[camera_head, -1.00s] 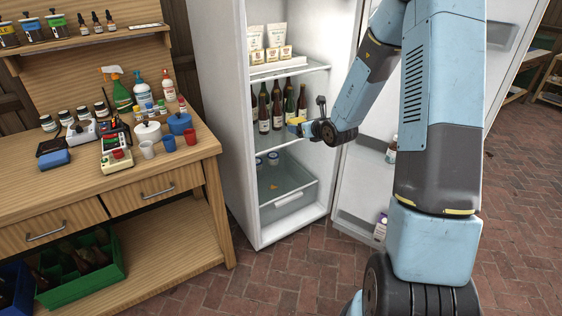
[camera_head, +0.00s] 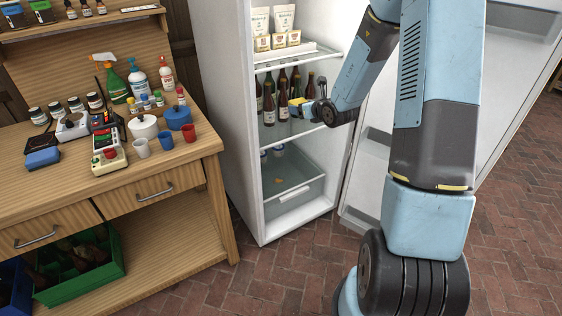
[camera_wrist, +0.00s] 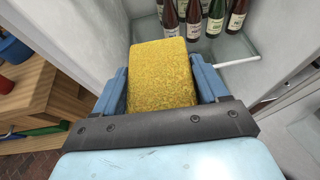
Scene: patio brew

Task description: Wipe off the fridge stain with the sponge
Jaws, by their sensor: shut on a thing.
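My gripper (camera_head: 309,103) is shut on a yellow sponge (camera_wrist: 163,76); the sponge sits between its blue fingers in the wrist view. In the head view the sponge (camera_head: 295,106) is at the opening of the white fridge (camera_head: 222,110), in front of the dark bottles on the middle shelf. The fridge stands open. A small orange mark (camera_head: 279,181) shows low inside, behind the clear drawer front; I cannot tell for sure whether it is the stain. In the wrist view, the sponge hides what lies directly beyond it.
Several bottles (camera_head: 268,107) stand on the glass middle shelf. Boxes and white bags (camera_head: 284,18) are on the upper shelf. The open door (camera_head: 500,75) is at the right. The workbench (camera_head: 140,190) with cups and spray bottles stands at the left. The brick floor in front is clear.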

